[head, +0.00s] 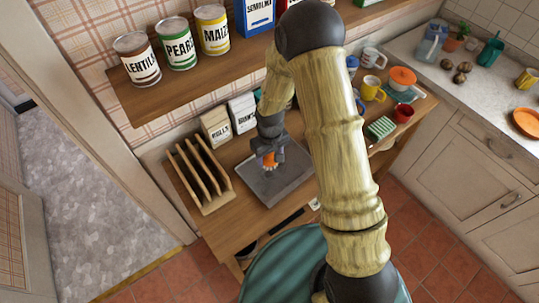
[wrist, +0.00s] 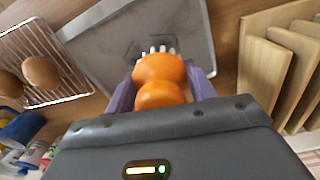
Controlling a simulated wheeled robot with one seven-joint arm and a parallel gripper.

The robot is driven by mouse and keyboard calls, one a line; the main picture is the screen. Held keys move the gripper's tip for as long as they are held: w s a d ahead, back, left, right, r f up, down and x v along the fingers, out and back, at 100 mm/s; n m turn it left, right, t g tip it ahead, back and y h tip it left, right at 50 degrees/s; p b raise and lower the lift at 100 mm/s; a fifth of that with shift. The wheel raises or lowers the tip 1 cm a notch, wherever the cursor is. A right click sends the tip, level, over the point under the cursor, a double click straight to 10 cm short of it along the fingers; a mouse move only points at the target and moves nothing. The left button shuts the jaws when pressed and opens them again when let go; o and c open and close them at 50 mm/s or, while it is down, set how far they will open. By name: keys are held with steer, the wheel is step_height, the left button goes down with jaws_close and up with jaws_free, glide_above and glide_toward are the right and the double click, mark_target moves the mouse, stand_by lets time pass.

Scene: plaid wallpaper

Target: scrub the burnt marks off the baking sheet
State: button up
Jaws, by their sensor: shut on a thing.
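My gripper (head: 268,152) is shut on a scrubbing brush with a rounded orange handle (wrist: 160,80). The brush also shows orange in the head view (head: 270,161). Its pale bristles (wrist: 154,50) point down at the grey baking sheet (wrist: 90,45), and they seem to be at or just above its surface. The baking sheet (head: 287,188) lies on the wooden counter. A dark smudge (wrist: 133,52) shows on the sheet beside the bristles in the wrist view. My gripper and the brush hide part of the sheet.
A wooden slatted rack (head: 204,178) stands close to the left of the sheet. Boxes (head: 216,127) stand behind, under a shelf (head: 165,92) with tins. A wire rack with buns (wrist: 42,70) lies on the sheet's other side. Mugs (head: 372,88) stand farther right.

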mark_target(269, 174)
step_height(269, 174, down, 6)
steer(key=b, duration=0.4)
steer(key=shift+f, duration=0.25)
steer(key=shift+f+b, duration=0.4)
steer(key=shift+f, duration=0.25)
steer(key=w+d, duration=0.2)
steer(key=shift+d+r+p, duration=0.3)
steer(key=shift+p, duration=0.05)
steer(key=shift+c, duration=0.3)
steer(key=shift+w+d+f, duration=0.1)
steer(key=shift+w+f, duration=0.1)
steer(key=shift+w+a+r, duration=0.1)
steer(key=shift+a, duration=0.15)
steer(key=shift+s+a, duration=0.25)
steer(key=shift+a, duration=0.05)
steer(key=shift+s+a, duration=0.65)
steer(key=shift+s, duration=0.25)
steer(key=shift+s+a, duration=0.15)
steer(key=shift+a, duration=0.1)
steer(key=shift+w+d, duration=0.95)
steer(key=shift+w, duration=0.15)
